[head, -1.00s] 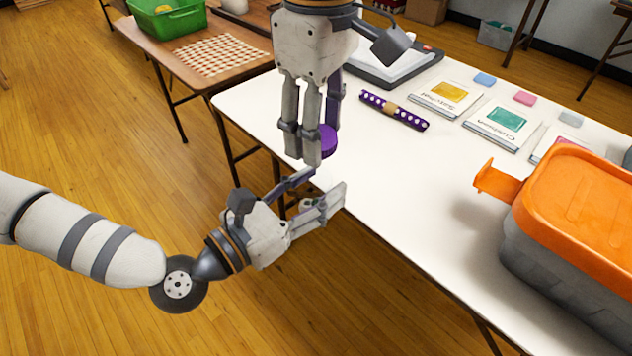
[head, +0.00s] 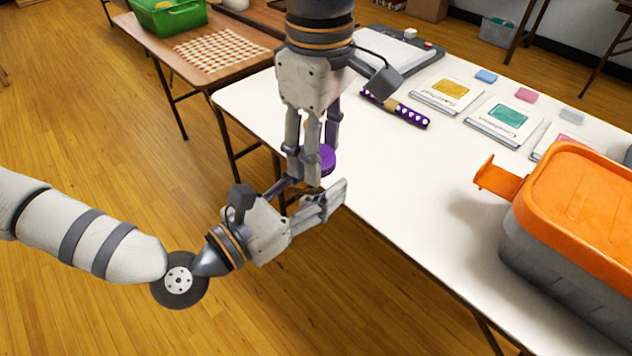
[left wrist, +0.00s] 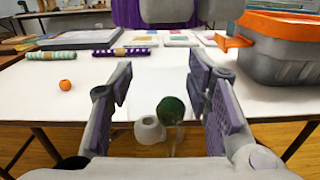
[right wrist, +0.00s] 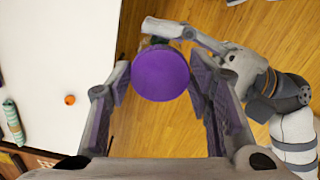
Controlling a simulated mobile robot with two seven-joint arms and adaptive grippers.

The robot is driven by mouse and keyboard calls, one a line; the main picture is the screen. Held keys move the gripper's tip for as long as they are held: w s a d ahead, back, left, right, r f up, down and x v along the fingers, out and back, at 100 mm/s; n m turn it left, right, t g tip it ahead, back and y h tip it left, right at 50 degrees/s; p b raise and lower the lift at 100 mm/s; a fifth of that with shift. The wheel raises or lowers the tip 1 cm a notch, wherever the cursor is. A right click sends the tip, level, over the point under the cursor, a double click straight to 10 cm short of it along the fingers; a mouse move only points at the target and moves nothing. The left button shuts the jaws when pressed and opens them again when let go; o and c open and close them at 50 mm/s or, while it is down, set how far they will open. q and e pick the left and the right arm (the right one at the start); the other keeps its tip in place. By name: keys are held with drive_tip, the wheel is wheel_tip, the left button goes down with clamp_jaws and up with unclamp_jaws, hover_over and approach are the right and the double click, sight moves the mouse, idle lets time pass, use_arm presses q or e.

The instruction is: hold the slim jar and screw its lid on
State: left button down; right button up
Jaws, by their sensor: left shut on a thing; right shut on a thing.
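My left gripper (head: 325,203) is shut on the slim jar (left wrist: 172,118), which looks clear, with a dark green piece and a pale round piece showing in it between the fingers in the left wrist view. My right gripper (head: 312,165) points down above it, shut on the round purple lid (head: 326,159). The lid is close over the left fingers in the head view. I cannot tell whether it touches the jar's rim.
The white table (head: 400,190) is beside the grippers, with an orange-lidded grey bin (head: 575,205) at right. A purple dotted roll (head: 412,116) and several packets lie farther back. An orange bead (left wrist: 66,85) lies on the table. A green basket (head: 170,18) stands on the brown table.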

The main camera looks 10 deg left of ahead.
sight(315, 194)
idle(0.6)
drive_tip(key=shift+f, duration=0.85)
drive_tip(key=shift+f, duration=0.55)
drive_tip(key=shift+f, duration=0.1)
drive_tip(key=shift+c, duration=0.2)
drive_tip(key=shift+f, duration=0.1)
drive_tip(key=shift+c, duration=0.7)
drive_tip(key=shift+c, duration=0.5)
drive_tip(key=shift+o, duration=0.2)
drive_tip(key=m, duration=0.5)
drive_tip(key=shift+s+a+m, duration=0.1)
drive_tip(key=shift+s+m, duration=0.05)
drive_tip(key=shift+m, duration=0.15)
